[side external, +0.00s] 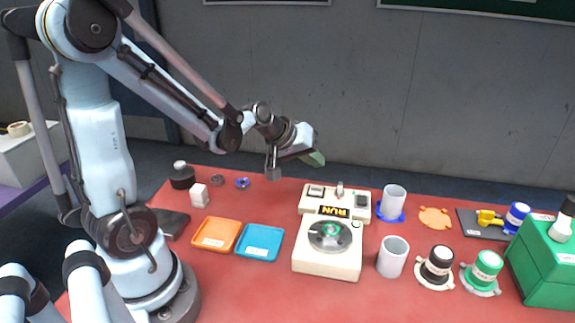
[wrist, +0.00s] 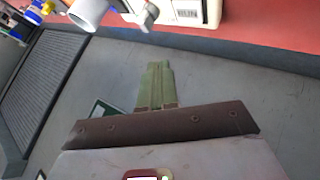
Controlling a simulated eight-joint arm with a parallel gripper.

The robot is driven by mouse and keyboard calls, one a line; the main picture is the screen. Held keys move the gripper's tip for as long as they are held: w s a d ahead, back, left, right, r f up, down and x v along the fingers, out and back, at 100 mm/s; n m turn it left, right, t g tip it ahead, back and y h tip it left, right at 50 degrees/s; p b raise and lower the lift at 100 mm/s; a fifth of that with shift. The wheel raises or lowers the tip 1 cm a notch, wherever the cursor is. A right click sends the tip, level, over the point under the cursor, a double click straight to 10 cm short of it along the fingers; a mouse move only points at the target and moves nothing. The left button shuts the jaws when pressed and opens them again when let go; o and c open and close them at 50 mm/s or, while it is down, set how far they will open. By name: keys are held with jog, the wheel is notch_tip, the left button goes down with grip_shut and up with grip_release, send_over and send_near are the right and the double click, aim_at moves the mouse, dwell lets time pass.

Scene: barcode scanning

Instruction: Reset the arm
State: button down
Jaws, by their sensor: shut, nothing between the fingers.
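My gripper (side external: 316,159) is raised in the air above the back of the red table (side external: 205,290), clear of everything on it. Its green fingers are shut together and hold nothing. In the wrist view the fingers (wrist: 154,85) point towards the table's back edge, with the grey wall and floor behind them. In the side view my arm reaches out to the right from the left, bent down at the wrist.
Below stands a cream device (side external: 327,260) with a round turntable and RUN label. Orange (side external: 217,236) and blue (side external: 260,243) trays lie left of it. White cups (side external: 392,257), black (side external: 437,265) and green (side external: 486,270) capped containers, and a green box (side external: 545,262) stand right.

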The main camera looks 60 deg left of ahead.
jog(key=s+d+r+m+g, duration=0.2)
jog(key=s+d+r+m, duration=0.2)
jog(key=s+d+m, duration=0.4)
jog(key=s+d, duration=0.2)
jog(key=s, duration=0.2)
